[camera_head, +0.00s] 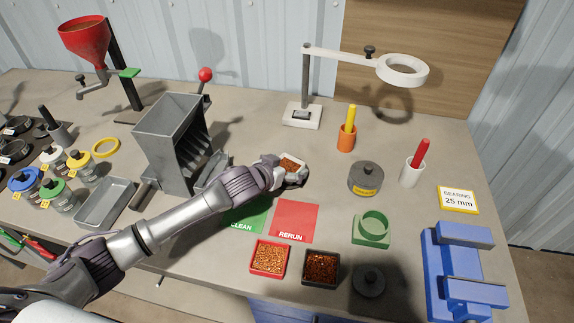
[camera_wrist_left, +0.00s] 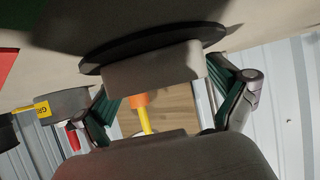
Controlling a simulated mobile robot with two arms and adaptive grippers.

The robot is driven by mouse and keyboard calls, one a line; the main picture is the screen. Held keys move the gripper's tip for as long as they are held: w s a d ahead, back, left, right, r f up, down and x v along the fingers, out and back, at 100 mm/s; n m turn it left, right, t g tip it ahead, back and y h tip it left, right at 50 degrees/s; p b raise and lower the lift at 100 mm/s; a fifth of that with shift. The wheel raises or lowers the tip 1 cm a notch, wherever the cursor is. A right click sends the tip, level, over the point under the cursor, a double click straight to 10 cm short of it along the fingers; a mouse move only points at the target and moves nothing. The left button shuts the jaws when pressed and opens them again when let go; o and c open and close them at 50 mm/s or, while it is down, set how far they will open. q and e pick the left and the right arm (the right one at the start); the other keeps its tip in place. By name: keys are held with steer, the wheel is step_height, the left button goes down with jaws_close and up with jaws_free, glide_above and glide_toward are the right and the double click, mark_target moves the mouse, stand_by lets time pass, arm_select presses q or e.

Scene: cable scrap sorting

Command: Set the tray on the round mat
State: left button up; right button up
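The tray (camera_head: 291,179) is small and pale, with copper-coloured granules in it, and sits at the middle of the bench. My left gripper (camera_head: 279,173) is at its left side. In the left wrist view the tray (camera_wrist_left: 155,68) spans the gap between the fingers of my left gripper (camera_wrist_left: 157,85), which are against its two ends. The dark round mat (camera_wrist_left: 93,66) shows directly beneath the tray, which covers most of it; a small gap between them cannot be ruled out. In the head view the mat is almost wholly hidden. My right gripper is out of view.
Green and red RERUN (camera_head: 296,222) squares lie in front of the tray, with two granule boxes (camera_head: 269,259) nearer. A grey granulator (camera_head: 170,145) stands left. A magnifier lamp (camera_head: 303,115), orange cup (camera_head: 346,138) and grey weight (camera_head: 365,180) stand behind and right.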

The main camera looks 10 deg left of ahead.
arm_select(q)
steer(key=shift+r, duration=0.2)
steer(key=v, duration=1.2)
